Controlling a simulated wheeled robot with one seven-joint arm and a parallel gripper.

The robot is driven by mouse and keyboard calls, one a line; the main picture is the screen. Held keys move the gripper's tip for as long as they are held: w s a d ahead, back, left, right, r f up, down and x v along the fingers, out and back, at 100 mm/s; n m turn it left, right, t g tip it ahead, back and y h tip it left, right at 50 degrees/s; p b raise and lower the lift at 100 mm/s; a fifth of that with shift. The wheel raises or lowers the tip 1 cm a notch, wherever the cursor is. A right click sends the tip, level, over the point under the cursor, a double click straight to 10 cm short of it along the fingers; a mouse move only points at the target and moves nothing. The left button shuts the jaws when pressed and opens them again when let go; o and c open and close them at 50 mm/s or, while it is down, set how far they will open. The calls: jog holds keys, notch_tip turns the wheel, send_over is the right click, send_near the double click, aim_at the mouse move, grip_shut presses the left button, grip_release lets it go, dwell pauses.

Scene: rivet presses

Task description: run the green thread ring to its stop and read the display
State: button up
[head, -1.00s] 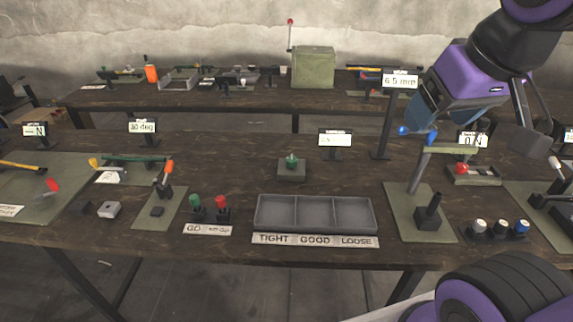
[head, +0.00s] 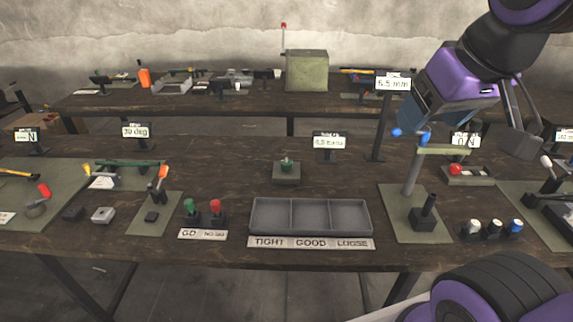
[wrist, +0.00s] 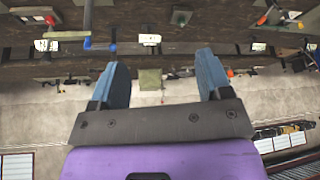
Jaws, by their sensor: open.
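The green thread ring (head: 287,162) sits on top of a small grey-green block (head: 286,178) in the middle of the front table. A small white display (head: 329,142) stands behind and right of it; its text looks like "0.0 turns", too small to be sure. In the wrist view the ring's block (wrist: 180,17) is near the top edge, with the display (wrist: 149,39) lower and left. My gripper (wrist: 160,60) is open and empty. It is well up and to the right of the ring in the head view, apart from it.
A grey three-part tray (head: 311,216) labelled TIGHT, GOOD, LOOSE lies in front. Green and red gauges (head: 203,210) stand left of it. A lever press (head: 412,185) with blue knobs and a tall 6.5 mm display (head: 393,84) stand right, beneath my arm. Bare tabletop surrounds the block.

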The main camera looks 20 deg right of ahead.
dwell(0.3)
jog(key=n+g+h, duration=0.5)
jog(key=n, duration=1.4)
send_over(286, 162)
jog(key=a, duration=0.4)
notch_tip(286, 162, down, 31)
jog(key=x, duration=1)
jog(key=shift+s+a+f, duration=0.15)
jog(key=shift+a+f, duration=0.05)
jog(key=c, duration=0.9)
